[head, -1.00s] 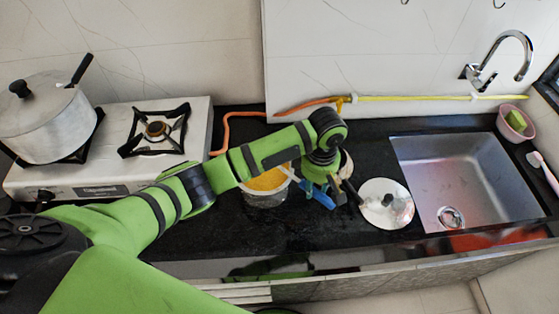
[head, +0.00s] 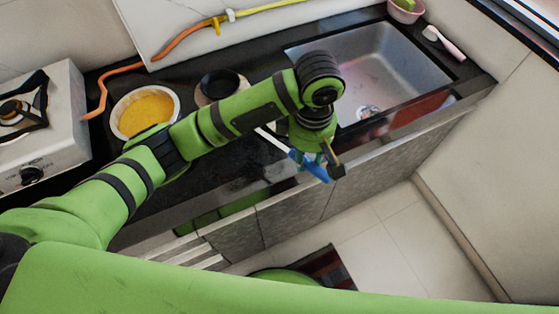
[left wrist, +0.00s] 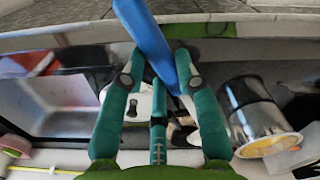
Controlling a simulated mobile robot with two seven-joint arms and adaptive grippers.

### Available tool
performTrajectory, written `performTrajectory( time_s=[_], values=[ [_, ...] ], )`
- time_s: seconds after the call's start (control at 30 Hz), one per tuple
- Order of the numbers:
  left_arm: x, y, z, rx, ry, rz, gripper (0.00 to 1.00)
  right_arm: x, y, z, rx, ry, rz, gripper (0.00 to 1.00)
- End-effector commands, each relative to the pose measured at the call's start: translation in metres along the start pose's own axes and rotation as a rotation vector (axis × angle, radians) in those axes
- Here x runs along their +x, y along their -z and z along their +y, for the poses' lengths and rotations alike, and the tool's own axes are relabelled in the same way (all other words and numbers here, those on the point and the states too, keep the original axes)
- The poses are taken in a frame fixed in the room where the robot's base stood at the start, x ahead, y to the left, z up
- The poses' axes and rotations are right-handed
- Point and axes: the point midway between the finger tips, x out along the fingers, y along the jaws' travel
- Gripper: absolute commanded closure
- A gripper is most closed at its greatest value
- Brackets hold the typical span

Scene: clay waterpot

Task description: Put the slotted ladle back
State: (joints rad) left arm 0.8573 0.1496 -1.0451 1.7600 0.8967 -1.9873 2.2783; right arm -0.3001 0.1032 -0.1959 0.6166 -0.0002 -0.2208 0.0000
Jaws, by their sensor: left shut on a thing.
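My left gripper (head: 322,158) is shut on the blue handle of a utensil, which I take for the slotted ladle (head: 308,166). It holds it near the counter's front edge, left of the sink. A thin pale shaft shows at the handle's left; the ladle's head is not clear to see. In the left wrist view, the blue handle (left wrist: 144,32) lies between the tips of the teal fingers (left wrist: 158,72) and runs up out of the picture. My right gripper is not in view.
A pot of yellow food (head: 146,112) stands by the stove (head: 45,135). A round dark-topped vessel (head: 222,84) stands behind my arm. The sink (head: 375,60) is at right, with a pink bowl (head: 406,10) behind it. Open floor (head: 375,235) lies in front.

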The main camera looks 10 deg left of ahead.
Motion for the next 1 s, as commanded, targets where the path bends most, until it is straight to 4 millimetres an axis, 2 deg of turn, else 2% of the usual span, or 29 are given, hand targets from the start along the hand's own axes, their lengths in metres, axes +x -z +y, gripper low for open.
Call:
performTrajectory(
  time_s=[0.03, 0.13, 0.23, 0.3, 0.5, 0.7, 0.87, 1.0],
  values=[
    [0.007, -0.003, -0.001, 0.011, -0.002, 0.004, 1.00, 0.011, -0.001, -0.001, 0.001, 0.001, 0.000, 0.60],
    [0.008, -0.005, -0.004, 0.020, 0.001, 0.008, 1.00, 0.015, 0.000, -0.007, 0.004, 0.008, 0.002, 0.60],
    [0.014, 0.005, -0.005, 0.019, 0.004, 0.009, 1.00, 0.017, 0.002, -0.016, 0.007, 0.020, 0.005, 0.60],
    [0.022, 0.018, -0.005, 0.017, 0.006, 0.009, 1.00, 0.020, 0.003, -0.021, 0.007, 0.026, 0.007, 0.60],
    [0.045, 0.066, -0.003, 0.016, 0.007, 0.013, 1.00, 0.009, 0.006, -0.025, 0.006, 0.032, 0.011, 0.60],
    [0.066, 0.101, 0.000, 0.020, 0.004, 0.010, 1.00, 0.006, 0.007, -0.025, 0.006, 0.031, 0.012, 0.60],
    [0.074, 0.110, 0.001, 0.023, 0.003, 0.009, 1.00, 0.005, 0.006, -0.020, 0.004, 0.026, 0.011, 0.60],
    [0.092, 0.111, 0.000, 0.024, 0.006, 0.009, 1.00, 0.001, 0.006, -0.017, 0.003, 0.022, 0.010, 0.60]
  ],
)
